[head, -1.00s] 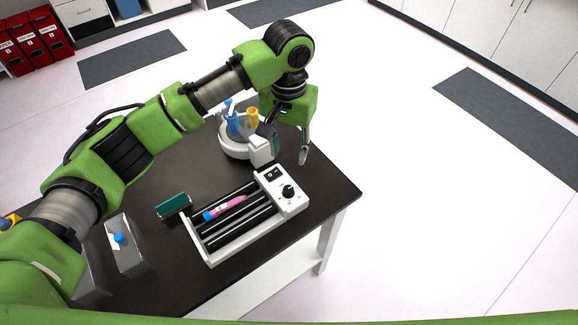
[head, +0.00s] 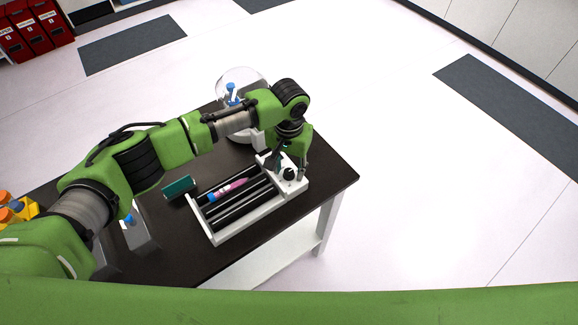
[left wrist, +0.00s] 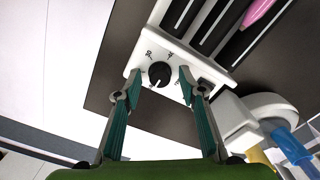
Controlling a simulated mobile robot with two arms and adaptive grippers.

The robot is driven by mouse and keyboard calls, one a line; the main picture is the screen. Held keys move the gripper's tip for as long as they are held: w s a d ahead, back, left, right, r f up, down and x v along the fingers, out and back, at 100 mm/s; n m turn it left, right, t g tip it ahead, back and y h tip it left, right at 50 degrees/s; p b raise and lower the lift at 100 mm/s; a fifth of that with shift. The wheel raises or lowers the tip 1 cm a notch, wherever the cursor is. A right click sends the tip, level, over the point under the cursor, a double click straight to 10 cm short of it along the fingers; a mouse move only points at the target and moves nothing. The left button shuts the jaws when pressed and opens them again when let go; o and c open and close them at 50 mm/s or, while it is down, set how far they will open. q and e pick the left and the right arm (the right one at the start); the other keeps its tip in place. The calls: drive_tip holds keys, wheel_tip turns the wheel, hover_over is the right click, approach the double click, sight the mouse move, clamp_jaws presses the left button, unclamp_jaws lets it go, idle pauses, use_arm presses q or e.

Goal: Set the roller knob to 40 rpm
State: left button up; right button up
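The tube roller (head: 240,217) is a white frame with black rollers on the dark table. Its black roller knob (head: 288,174) sits on the white control panel at the right end, and it also shows in the left wrist view (left wrist: 159,74). A pink tube with a blue cap (head: 228,189) lies on the rollers. My left gripper (head: 289,170) is above the panel. In the left wrist view its teal-padded fingers (left wrist: 160,95) are spread, with the knob between and just beyond the tips. It holds nothing. My right gripper is not in view.
A white device with a clear dome (head: 240,88) stands behind the arm. A teal block (head: 179,187) and a grey holder with a blue-capped item (head: 133,228) lie left of the roller. The dark table (head: 335,180) ends just right of the panel.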

use_arm(q)
drive_tip(key=c, duration=1)
clamp_jaws()
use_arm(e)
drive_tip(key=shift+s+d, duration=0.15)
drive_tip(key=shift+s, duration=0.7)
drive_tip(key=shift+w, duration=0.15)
